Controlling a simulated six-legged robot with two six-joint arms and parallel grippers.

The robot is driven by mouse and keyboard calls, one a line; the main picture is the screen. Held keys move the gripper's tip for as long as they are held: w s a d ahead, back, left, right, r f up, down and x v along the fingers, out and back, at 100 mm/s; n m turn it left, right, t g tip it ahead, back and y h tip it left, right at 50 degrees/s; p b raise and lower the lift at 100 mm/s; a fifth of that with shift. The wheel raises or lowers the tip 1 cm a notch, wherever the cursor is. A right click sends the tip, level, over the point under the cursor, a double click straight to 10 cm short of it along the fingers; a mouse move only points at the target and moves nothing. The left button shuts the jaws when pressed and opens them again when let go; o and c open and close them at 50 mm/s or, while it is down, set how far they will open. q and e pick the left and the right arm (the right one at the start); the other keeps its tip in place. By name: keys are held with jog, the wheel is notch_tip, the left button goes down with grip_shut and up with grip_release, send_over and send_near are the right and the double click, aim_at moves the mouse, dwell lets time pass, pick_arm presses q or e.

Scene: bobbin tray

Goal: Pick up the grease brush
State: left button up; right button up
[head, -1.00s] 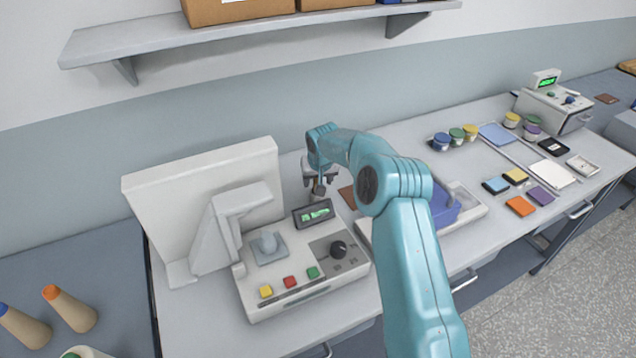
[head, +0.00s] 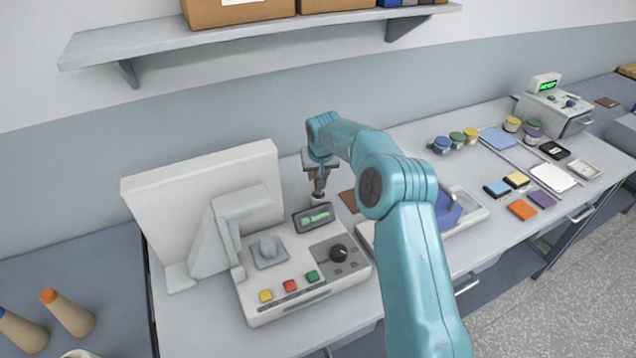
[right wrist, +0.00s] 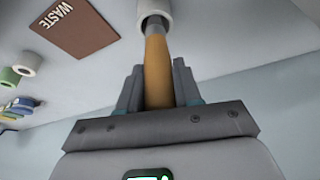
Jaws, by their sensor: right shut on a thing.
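The grease brush (right wrist: 157,62) shows in the right wrist view as an orange-brown handle with a metal ferrule. My right gripper (right wrist: 158,88) is shut on the handle, one finger on each side. The ferrule end points at the opening of a small white round cup (right wrist: 167,8); the bristles are hidden, and I cannot tell how deep they sit. In the head view my right gripper (head: 319,180) is behind the grey control box, above the same cup (head: 317,199). My left gripper is not in view.
The control box (head: 297,292) with coloured buttons and a white upright panel (head: 145,190) stand close by. A brown plate marked WASTE (right wrist: 75,28) lies beside the cup. Several jars and coloured tiles are at the right. A shelf (head: 250,35) hangs above.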

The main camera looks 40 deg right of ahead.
notch_tip(320, 180, up, 7)
jog(key=shift+w+r, duration=0.1)
jog(key=shift+r, duration=0.05)
notch_tip(320, 180, up, 9)
jog(key=p, duration=0.2)
dwell(0.3)
